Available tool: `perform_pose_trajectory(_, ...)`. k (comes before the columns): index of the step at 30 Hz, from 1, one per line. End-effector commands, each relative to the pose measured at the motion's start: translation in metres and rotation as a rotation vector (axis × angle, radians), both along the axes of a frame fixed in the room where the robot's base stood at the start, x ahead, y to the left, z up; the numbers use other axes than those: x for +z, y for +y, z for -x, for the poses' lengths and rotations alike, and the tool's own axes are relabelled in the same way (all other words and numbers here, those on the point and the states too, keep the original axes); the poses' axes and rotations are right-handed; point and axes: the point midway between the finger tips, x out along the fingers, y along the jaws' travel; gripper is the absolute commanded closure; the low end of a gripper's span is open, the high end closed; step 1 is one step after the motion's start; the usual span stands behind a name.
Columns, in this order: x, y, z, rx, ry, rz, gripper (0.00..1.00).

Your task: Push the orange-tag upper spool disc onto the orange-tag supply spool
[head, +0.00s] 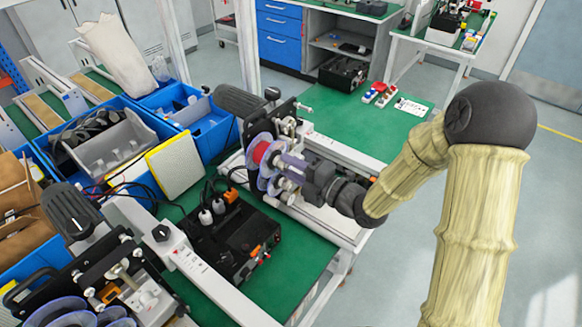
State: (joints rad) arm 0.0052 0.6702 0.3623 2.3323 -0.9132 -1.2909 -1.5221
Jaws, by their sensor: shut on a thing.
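The supply spool (261,152) has a red core and a pale, bluish see-through flange, and sits on the machine at the middle of the head view. My gripper (293,166) comes in from the right and is shut on the upper spool disc (269,183), a pale see-through disc. The disc is right at the spool's near side. I cannot tell whether it touches the spool or is seated on it. My dark wrist and fingers hide part of the disc and its hub. I cannot make out an orange tag on either piece.
A black control box (235,240) with cables stands just below the spool. Blue bins (205,125) and a yellow-edged pad (174,165) are at left. Another machine (130,285) stands at lower left. The green bench top (350,120) is mostly clear behind the gripper.

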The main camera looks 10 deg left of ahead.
Motion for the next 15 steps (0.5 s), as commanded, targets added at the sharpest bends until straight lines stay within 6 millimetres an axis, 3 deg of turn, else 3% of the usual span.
perform_pose_trajectory(15, -0.0004, 0.0081, -0.003, 0.001, 0.0, 0.0, 0.98)
